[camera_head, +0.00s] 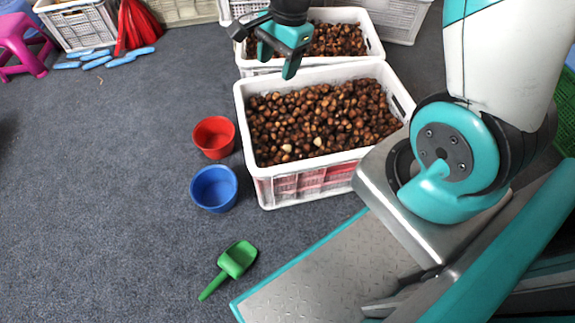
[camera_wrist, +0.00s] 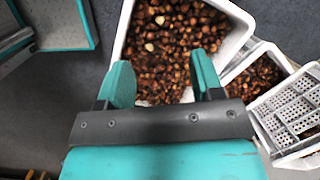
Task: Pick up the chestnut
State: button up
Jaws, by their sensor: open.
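Many brown chestnuts (camera_head: 325,112) fill a white crate (camera_head: 262,172) on the floor in the head view, with a few pale ones among them. A second white crate (camera_head: 365,28) of chestnuts stands behind it. My gripper (camera_head: 273,62) hangs above the gap between the two crates, over the near crate's back edge. In the wrist view my gripper (camera_wrist: 163,82) is open with nothing between its fingers. Chestnuts (camera_wrist: 165,45) in a white crate (camera_wrist: 124,30) lie below and beyond the fingertips. A second crate's chestnuts (camera_wrist: 255,80) show at the right. No single chestnut stands out as the target.
A red bucket (camera_head: 214,136) and a blue bucket (camera_head: 214,188) stand left of the near crate. A green scoop (camera_head: 236,260) lies on the floor. A pink stool (camera_head: 22,45) and empty crates (camera_head: 78,24) stand at the back.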

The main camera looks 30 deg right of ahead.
jog(key=w+d+f+m+h+b, duration=0.1)
jog(key=d+f+m+b, duration=0.3)
jog(key=f, duration=0.6)
jog(key=w+d+f+m+b, duration=0.1)
jog(key=d+f+m+b, duration=0.3)
jog(key=f, duration=0.7)
jog(key=b, duration=0.8)
send_over(289, 147)
jog(key=shift+n, duration=0.4)
jog(key=f, duration=0.9)
jog(key=shift+s+d+f, duration=0.2)
jog(key=shift+d+f, duration=0.15)
jog(key=shift+f, duration=0.05)
jog(key=f+b, duration=0.1)
jog(key=f, duration=0.1)
jog(key=f+b, duration=0.4)
jog(key=shift+w+a+f, duration=0.15)
jog(key=shift+w+a, duration=0.1)
jog(key=shift+a, duration=0.05)
jog(key=c, duration=1)
